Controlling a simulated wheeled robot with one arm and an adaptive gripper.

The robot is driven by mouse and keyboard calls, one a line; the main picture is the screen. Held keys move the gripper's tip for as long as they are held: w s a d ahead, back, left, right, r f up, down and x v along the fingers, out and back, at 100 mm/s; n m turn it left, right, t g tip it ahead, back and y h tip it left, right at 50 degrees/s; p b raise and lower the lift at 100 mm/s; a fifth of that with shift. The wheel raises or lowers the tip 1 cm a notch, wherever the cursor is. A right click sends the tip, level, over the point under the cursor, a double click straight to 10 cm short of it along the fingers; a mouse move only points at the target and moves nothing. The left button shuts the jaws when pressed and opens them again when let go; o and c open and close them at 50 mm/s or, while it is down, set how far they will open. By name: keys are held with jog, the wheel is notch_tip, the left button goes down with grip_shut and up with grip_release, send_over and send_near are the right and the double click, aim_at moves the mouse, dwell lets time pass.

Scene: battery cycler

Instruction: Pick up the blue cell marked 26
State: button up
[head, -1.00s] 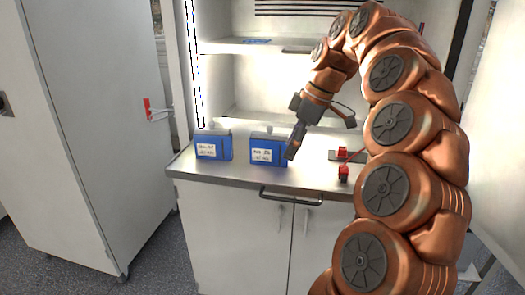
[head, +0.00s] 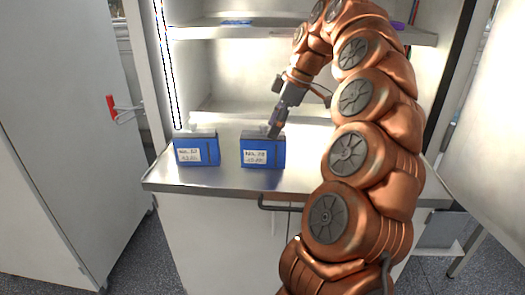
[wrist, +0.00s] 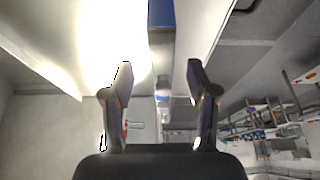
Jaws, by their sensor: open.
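Two blue cells with white labels stand upright on the grey metal counter. The right cell (head: 277,154) has a label that seems to end in 6 or 9, but the print is too blurred to be sure. The left cell (head: 211,151) has a label I cannot read surely. My gripper (head: 273,130) is at the top of the right cell, pointing down, near its right side. In the wrist view my open gripper (wrist: 160,82) has its fingers apart, with a blue edge (wrist: 161,14) at the top centre, between their lines. I cannot tell whether they touch the cell.
The counter (head: 170,180) has a dark handle (head: 275,208) at its front edge. A shelf (head: 220,33) hangs above the cells. A tall white cabinet (head: 55,120) with a red-handled latch (head: 111,106) stands left. The counter between the two cells is clear.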

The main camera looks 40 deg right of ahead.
aim_at(263, 142)
jog(key=shift+w+a+f, duration=0.1)
jog(key=shift+a+f, duration=0.2)
jog(key=shift+f, duration=0.05)
jog(key=shift+w+a+f+p, duration=0.25)
jog(key=shift+a+f+p, duration=0.15)
jog(key=shift+f, duration=0.2)
jog(key=shift+w+a+f+p, duration=0.2)
jog(key=shift+a+f+p, duration=0.2)
jog(key=shift+f, duration=0.2)
jog(key=shift+x, duration=1.1)
jog(key=shift+d, duration=0.15)
grip_shut()
